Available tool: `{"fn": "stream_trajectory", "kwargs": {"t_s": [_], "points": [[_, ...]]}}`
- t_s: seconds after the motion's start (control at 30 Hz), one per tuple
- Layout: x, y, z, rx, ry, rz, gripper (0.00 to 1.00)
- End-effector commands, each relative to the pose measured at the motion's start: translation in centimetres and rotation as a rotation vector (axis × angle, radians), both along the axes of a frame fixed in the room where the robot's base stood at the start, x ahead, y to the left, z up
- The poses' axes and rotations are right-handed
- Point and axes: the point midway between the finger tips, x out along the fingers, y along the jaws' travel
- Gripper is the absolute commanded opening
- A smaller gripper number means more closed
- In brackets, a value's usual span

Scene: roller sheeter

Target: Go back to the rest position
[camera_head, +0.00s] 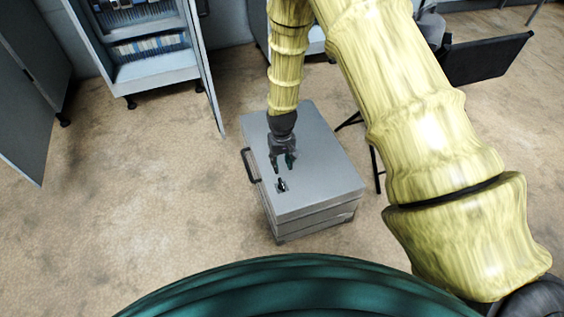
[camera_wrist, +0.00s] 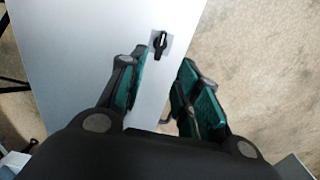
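My gripper (camera_head: 283,163) hangs pointing down above the grey metal box (camera_head: 318,165). In the wrist view my gripper (camera_wrist: 160,85) has its two green-padded fingers apart, with nothing between them. A small dark knob or latch (camera_head: 282,185) sits on the box top close to the front-left edge. It also shows in the wrist view (camera_wrist: 160,42), just beyond the fingertips and apart from them. My yellow arm reaches down from the top of the head view.
A black handle (camera_head: 250,165) sticks out from the box's left side. An open cabinet (camera_head: 155,68) with filled shelves stands at the back left, its door swung out. A black chair (camera_head: 487,58) is at the back right. The floor (camera_head: 130,200) left of the box is clear.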

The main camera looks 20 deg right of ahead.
Motion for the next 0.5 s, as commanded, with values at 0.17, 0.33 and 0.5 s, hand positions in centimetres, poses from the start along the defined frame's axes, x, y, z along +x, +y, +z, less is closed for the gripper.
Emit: {"fn": "stream_trajectory", "kwargs": {"t_s": [0.17,0.33,0.5], "points": [[0.0,0.0,0.0,0.000,0.000,0.000,0.33],[-0.2,0.0,-0.2,0.000,0.001,0.000,0.33],[-3.8,-0.5,-2.5,0.002,0.009,-0.006,0.33]]}}
